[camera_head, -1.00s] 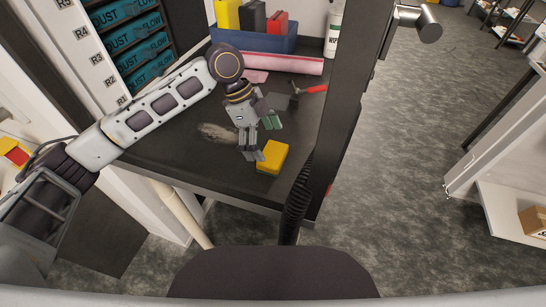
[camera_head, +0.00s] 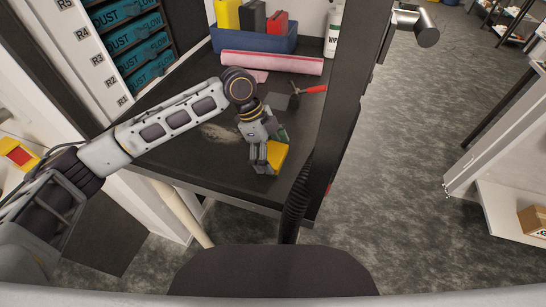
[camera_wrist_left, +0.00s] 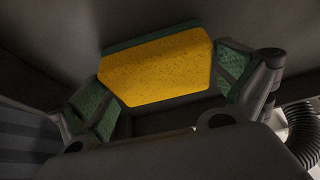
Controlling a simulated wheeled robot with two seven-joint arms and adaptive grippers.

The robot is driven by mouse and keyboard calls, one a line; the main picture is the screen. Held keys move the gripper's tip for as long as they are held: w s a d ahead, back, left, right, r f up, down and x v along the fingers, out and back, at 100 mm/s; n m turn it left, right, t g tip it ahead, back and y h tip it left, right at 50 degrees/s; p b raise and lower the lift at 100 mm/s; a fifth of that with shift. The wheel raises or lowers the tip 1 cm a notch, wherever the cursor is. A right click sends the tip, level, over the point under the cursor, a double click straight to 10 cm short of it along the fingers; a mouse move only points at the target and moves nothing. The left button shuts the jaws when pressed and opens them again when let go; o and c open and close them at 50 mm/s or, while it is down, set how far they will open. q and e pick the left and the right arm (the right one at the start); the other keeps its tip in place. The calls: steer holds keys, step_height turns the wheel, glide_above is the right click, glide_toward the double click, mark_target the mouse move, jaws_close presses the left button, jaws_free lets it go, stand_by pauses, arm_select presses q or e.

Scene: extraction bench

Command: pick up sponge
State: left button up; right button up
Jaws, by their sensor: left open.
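The yellow sponge (camera_head: 277,156) lies on the dark bench top near its front edge. A thin green layer shows along its edge in the left wrist view, where the sponge (camera_wrist_left: 157,68) sits between the fingers. My left gripper (camera_head: 268,157) is open and down at the sponge, with its fingers on either side of it. In the left wrist view the green finger pads of the left gripper (camera_wrist_left: 163,95) are spread wide. I cannot tell whether a pad touches the sponge. Part of the sponge is hidden behind the fingers in the head view. My right gripper is not in view.
A blue bin (camera_head: 256,42) and a pink roll (camera_head: 272,63) stand at the back of the bench. A red-handled tool (camera_head: 312,90) and a grey dust patch (camera_head: 220,131) lie on it. A dark post (camera_head: 349,90) and a black hose (camera_head: 297,199) border the right side.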

arm_select(q)
steer(key=shift+c, duration=0.7)
steer(key=c, duration=0.6)
steer(key=shift+o, duration=0.2)
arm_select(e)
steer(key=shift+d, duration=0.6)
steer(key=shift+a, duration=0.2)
